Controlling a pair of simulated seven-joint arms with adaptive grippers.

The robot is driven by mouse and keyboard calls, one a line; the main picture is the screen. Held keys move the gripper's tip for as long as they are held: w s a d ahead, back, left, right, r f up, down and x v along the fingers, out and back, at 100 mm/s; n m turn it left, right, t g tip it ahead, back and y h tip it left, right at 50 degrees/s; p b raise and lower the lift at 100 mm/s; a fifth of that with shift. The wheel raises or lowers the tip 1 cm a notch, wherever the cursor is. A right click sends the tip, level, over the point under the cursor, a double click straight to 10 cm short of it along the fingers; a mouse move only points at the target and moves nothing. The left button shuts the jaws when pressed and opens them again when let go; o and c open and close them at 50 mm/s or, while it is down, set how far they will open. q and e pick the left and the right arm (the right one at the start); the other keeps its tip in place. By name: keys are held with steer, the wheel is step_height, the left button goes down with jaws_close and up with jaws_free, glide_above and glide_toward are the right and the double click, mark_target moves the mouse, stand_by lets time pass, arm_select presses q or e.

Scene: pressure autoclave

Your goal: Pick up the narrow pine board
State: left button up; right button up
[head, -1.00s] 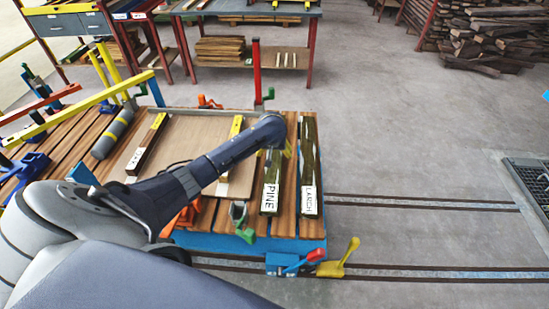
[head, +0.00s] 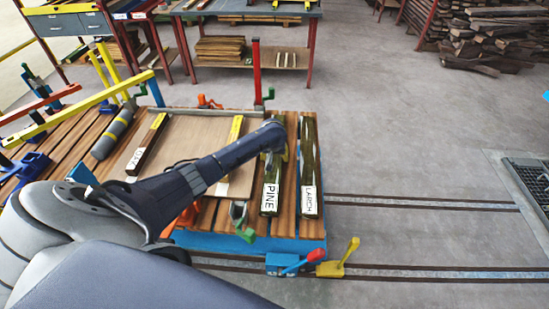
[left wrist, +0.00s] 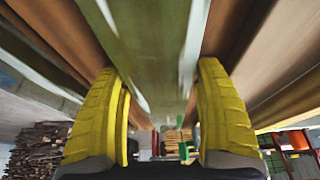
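The narrow pine board (head: 271,182), dark with a white PINE label at its near end, lies on the slatted wooden top of the blue-framed cart (head: 225,242). My left gripper (head: 276,153) is over the middle of this board, partly hidden by my own wrist. In the left wrist view, the yellow fingers of my left gripper (left wrist: 163,115) stand open on either side of a greenish board (left wrist: 150,45), which seems to be the pine one. Gaps show between the fingers and the board. My right gripper is not in view.
A similar board labelled LARCH (head: 309,160) lies close to the right of the pine one. A wide brown panel (head: 185,140) with narrow labelled strips lies to the left. Upright clamps, one red (head: 256,72), stand at the cart's edges.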

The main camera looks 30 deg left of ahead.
arm_select(q)
steer(key=c, duration=1.1)
steer(key=shift+c, duration=0.4)
steer(key=shift+r, duration=0.15)
